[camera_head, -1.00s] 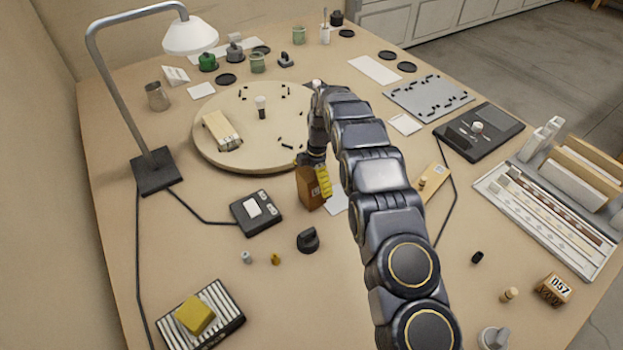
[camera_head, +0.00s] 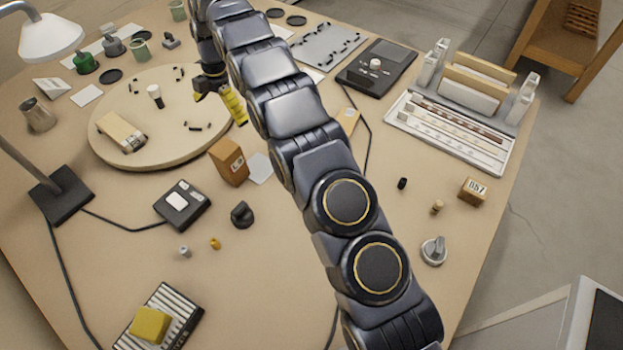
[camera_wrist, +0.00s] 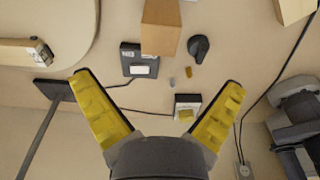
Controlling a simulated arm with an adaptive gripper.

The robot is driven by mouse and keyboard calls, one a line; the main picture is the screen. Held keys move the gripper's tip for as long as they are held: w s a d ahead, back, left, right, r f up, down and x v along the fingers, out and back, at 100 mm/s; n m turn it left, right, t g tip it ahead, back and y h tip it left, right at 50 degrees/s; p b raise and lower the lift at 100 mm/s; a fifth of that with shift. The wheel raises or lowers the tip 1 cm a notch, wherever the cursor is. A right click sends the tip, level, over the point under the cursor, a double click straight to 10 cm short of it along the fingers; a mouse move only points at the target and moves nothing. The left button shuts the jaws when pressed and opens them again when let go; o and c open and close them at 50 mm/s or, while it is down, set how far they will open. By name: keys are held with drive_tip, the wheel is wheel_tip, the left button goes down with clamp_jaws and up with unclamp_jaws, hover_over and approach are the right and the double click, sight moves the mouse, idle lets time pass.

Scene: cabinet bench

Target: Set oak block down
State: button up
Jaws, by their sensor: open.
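The oak block (camera_head: 228,161), a brown upright block with small markings on one face, stands on the bench just in front of the round board. My gripper (camera_head: 222,100) is above and behind the block, apart from it. In the wrist view the yellow-padded fingers of my gripper (camera_wrist: 157,82) are spread wide with nothing between them. The oak block (camera_wrist: 160,28) shows there beyond the fingertips, at the top edge. My arm hides part of the bench to the right of the block.
A round board (camera_head: 110,150) holds a pale block (camera_head: 120,132) and small pieces. A white card (camera_head: 259,168) lies right beside the oak block. A black knob (camera_head: 242,214) and a dark scale-like box (camera_head: 182,204) are in front. Bare bench lies front centre.

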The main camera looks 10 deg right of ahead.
drive_tip(key=s+d+r+m, duration=1.2)
drive_tip(key=s+d+m, duration=0.1)
drive_tip(key=s, duration=0.2)
drive_tip(key=s+d+m, duration=0.3)
drive_tip(key=s+m, duration=0.4)
drive_tip(key=s, duration=0.5)
drive_tip(key=s+d+m+h, duration=0.1)
drive_tip(key=s+d+m, duration=0.3)
drive_tip(key=s, duration=0.9)
drive_tip(key=f+m, duration=0.1)
drive_tip(key=m, duration=0.2)
drive_tip(key=shift+s, duration=0.25)
